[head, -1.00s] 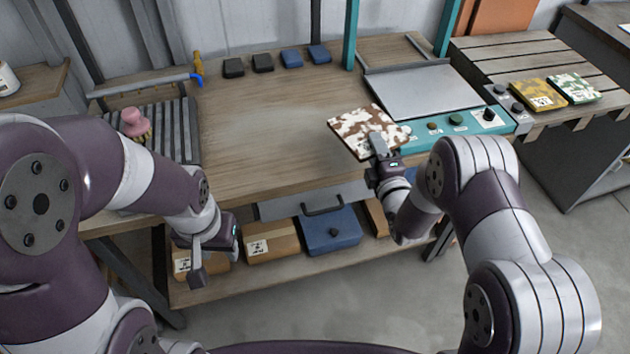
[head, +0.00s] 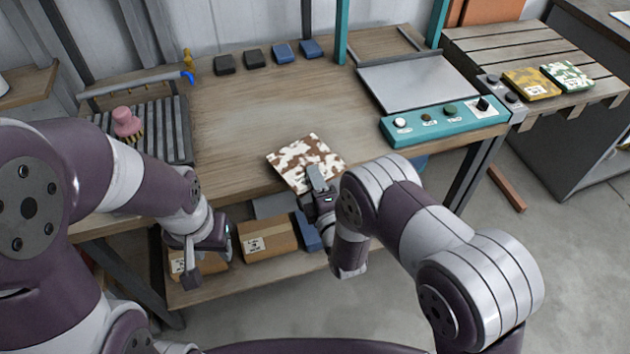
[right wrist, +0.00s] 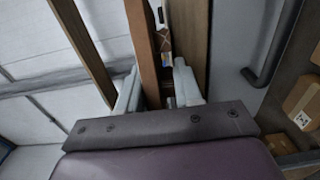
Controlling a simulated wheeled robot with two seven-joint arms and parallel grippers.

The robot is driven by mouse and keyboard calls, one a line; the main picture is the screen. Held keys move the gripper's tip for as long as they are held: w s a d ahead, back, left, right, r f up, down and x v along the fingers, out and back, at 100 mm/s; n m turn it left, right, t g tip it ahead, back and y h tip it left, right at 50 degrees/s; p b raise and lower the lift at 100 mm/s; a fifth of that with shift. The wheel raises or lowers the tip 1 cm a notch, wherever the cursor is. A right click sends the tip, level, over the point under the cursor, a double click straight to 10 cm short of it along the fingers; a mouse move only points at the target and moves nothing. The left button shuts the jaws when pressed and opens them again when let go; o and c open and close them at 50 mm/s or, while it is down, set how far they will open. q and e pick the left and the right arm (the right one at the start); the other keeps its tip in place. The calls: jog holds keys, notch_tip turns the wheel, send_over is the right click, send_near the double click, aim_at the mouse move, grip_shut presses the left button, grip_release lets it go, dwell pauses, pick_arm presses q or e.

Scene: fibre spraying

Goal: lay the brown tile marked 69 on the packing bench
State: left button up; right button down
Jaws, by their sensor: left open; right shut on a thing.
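The brown-and-white camouflage-patterned tile (head: 300,158) is held by my right gripper (head: 318,180) at its near edge. It hangs over the front part of the wooden bench (head: 250,120) in the head view; whether it touches the top I cannot tell. No number is readable on it. In the right wrist view the fingers of my right gripper (right wrist: 157,92) close around a brown edge (right wrist: 143,50), seen edge-on. My left gripper (head: 208,258) is open and empty, low in front of the bench's left part.
A teal control panel (head: 445,120) with a grey plate (head: 418,82) stands on the bench's right. A slatted table (head: 500,50) holds a yellow tile (head: 530,84) and a green-white tile (head: 568,76). A pink-knobbed brush (head: 127,124) stands on the left rack. The bench middle is clear.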

jog(key=shift+f, duration=0.15)
jog(key=c, duration=0.8)
grip_release()
